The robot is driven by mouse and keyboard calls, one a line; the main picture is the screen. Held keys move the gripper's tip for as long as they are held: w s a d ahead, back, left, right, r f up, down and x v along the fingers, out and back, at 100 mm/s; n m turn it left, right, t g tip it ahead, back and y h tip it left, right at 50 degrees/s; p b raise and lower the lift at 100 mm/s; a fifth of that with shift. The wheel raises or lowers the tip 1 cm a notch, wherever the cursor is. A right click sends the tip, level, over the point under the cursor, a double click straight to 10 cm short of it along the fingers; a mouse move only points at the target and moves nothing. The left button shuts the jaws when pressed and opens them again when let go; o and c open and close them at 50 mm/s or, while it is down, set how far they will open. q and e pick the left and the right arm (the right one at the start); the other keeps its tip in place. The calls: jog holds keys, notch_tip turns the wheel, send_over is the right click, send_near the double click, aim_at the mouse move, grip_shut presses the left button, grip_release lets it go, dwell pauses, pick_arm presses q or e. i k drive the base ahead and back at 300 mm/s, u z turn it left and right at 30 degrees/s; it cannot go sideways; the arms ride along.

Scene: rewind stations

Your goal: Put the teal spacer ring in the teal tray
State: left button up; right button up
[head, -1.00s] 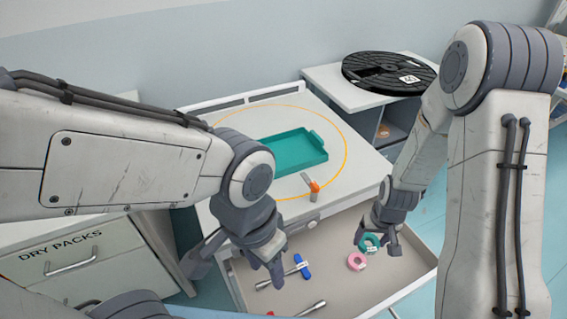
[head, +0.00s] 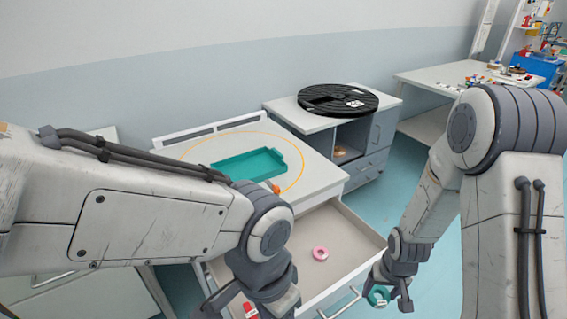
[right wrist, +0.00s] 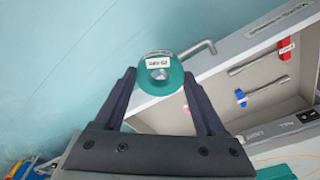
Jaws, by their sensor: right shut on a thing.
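My right gripper (head: 390,298) is shut on the teal spacer ring (head: 377,297) and holds it beyond the front of the open drawer. In the right wrist view the ring (right wrist: 159,89), with a white label, sits between the fingertips (right wrist: 158,80). The teal tray (head: 262,161) lies on the white worktop, left of and beyond the right gripper; its visible floor is bare. My left gripper (head: 248,305) is low in the head view over the drawer's left side, partly cut off, and its jaw opening is unclear.
The open drawer (head: 345,236) holds a pink ring (head: 320,257); tools with red (right wrist: 286,48) and blue (right wrist: 241,98) parts show in the wrist view. A black reel (head: 340,98) lies on the side cabinet. Blue floor (head: 400,190) is clear right of the drawer.

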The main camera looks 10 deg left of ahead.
aim_at(239, 178)
jog(key=z, duration=0.8)
jog(key=i, duration=1)
jog(key=u, duration=2.55)
